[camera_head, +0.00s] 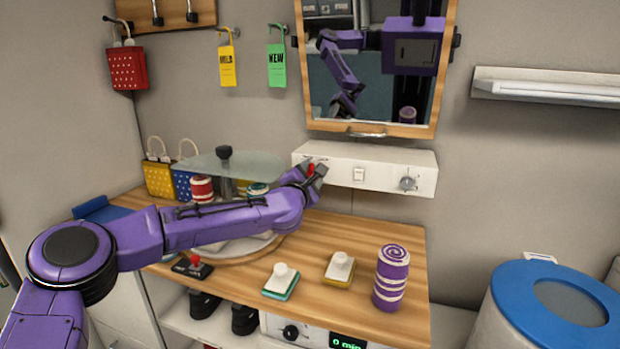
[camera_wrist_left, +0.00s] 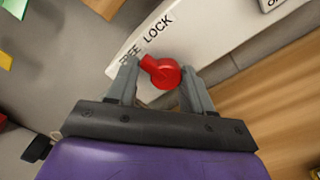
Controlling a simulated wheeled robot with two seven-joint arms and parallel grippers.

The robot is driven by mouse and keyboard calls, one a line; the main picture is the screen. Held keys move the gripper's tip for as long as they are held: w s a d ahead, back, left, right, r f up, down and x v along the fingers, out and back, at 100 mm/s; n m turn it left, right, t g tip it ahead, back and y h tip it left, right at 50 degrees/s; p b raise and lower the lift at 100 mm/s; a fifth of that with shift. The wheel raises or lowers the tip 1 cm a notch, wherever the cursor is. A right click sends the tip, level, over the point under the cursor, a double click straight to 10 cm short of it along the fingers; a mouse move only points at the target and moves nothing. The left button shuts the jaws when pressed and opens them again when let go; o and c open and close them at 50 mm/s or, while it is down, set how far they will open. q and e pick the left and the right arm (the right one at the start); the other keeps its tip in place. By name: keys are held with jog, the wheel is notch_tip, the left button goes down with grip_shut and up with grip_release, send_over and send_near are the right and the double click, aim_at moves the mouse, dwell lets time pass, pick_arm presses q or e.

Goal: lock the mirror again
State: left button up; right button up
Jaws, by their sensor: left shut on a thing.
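The mirror (camera_head: 372,85) has a wooden frame and hangs tilted on the wall, with a metal handle (camera_head: 367,132) at its lower edge. Below it is a white box (camera_head: 385,162) with a switch and a grey knob. A red lever (camera_wrist_left: 163,72) sits at the box's left end, under the words FREE and LOCK. Its narrow end points nearer to FREE. In the head view the red lever (camera_head: 311,170) is partly hidden by my left gripper (camera_head: 317,172). In the left wrist view my left gripper (camera_wrist_left: 160,85) has a finger on each side of the lever, shut on it.
A glass disc (camera_head: 232,166) on a stand is behind my left forearm, with striped cans near it. A purple striped can (camera_head: 391,277) and two white-knobbed blocks stand on the wooden counter (camera_head: 330,240). A blue-lidded bin (camera_head: 550,305) is at right.

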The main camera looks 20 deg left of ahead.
pick_arm(q)
jog(key=shift+d+f+m+h, duration=0.1)
jog(key=shift+m+h, duration=0.05)
jog(key=shift+m, duration=1.6)
jog(key=shift+d+f+m+h, duration=0.15)
jog(key=shift+m+h, duration=0.05)
jog(key=shift+m, duration=1.5)
jog(key=shift+d+f+m+h, duration=0.1)
jog(key=shift+m+h, duration=0.05)
jog(key=shift+m, duration=1.6)
jog(key=o, duration=0.7)
jog(key=shift+s, duration=0.1)
jog(key=o, duration=0.3)
jog(key=shift+a+r, duration=0.1)
jog(key=shift+r, duration=0.05)
